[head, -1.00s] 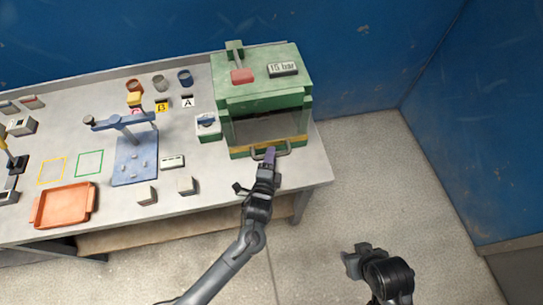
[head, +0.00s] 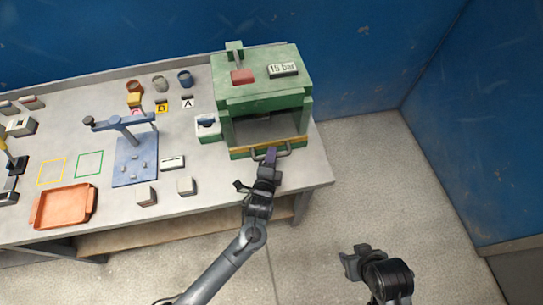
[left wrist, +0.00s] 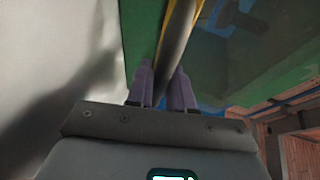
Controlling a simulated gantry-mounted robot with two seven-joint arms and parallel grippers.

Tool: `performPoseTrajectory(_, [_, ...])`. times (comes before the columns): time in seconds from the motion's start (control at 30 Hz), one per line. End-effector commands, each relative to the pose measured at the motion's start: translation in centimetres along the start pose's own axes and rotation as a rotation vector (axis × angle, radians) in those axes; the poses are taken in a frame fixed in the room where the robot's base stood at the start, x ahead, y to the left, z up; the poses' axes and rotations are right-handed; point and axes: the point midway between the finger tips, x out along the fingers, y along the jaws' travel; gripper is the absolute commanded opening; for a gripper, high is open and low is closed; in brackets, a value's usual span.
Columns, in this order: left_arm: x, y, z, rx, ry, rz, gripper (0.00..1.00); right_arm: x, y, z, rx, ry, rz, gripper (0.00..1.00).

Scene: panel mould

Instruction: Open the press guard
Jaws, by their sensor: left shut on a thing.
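The green press (head: 258,95) stands at the right end of the table. Its guard has a yellow lower edge (head: 240,149) low on the front, with a grey bar handle (head: 285,150). The guard looks down, and its see-through panel is hard to make out. My left gripper (head: 271,156) is at the handle, its purple fingers shut on it. In the left wrist view the handle bar (left wrist: 178,45) runs between the two fingertips (left wrist: 163,80). My right gripper (head: 351,261) hangs over the floor, away from the press; its finger gap is unclear.
A blue wall (head: 370,60) is behind. The floor to the right is clear.

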Motion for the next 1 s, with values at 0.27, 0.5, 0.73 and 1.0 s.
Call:
performPoseTrajectory(0.27, [-1.2,-0.1,-0.5,0.000,0.001,0.001,0.00,-1.0,0.1,-0.3,-0.004,-0.001,0.003,0.43])
performPoseTrajectory(0.5, [-5.2,0.5,-2.2,-0.001,0.001,0.004,0.00,-4.0,0.4,-1.2,-0.010,-0.002,0.008,0.43])
performPoseTrajectory(0.73, [-10.0,1.6,-4.2,-0.001,0.002,0.003,0.00,-6.8,0.4,-2.1,-0.009,-0.001,0.007,0.43])
performPoseTrajectory(1.0, [-14.2,2.7,-5.9,-0.001,0.001,0.000,0.00,-8.6,0.4,-2.7,-0.005,0.000,0.004,0.43])
